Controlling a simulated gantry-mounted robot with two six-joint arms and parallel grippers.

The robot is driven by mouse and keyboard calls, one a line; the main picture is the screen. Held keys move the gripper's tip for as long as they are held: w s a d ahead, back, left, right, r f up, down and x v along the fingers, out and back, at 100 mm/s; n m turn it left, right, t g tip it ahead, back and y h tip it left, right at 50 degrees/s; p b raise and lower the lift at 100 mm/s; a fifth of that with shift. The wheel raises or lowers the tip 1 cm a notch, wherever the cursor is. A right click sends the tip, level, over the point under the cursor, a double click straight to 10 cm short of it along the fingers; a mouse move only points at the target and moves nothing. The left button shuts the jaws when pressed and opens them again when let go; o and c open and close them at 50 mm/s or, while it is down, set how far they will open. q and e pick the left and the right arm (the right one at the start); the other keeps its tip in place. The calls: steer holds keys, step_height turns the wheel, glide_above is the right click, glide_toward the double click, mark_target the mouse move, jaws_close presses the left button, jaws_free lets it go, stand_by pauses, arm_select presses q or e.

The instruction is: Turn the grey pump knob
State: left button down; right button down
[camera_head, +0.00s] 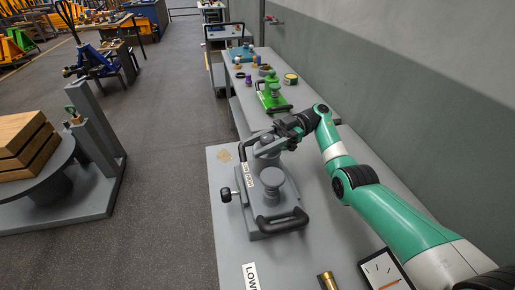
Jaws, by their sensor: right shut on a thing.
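The grey pump (290,213) stands on the near grey table. It has a flat base, a short round-topped post (271,184), black handles at its front and back, and a small black side knob (226,194) on the left. My right arm reaches in from the right. Its gripper (267,143) is at the far end of the pump, shut on the grey knob (265,152). The fingers and wrist partly hide the knob, so its turn angle cannot be told. My left gripper is not in view.
A similar green pump (271,94) stands on the farther table, with small jars and a blue item (242,54) behind it. A tablet-like panel (384,272) and a brass cylinder (327,281) lie at the near edge. A grey wall runs along the right.

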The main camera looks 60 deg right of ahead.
steer(key=shift+c, duration=1.8)
jaws_free()
steer(key=shift+r, duration=0.4)
step_height(320, 180, up, 3)
steer(key=shift+r+p, duration=0.1)
steer(key=shift+p, duration=1)
steer(key=s+a+r+p, duration=0.8)
steer(key=s+a+r, duration=0.1)
steer(key=s+a, duration=0.1)
steer(key=shift+w, duration=0.1)
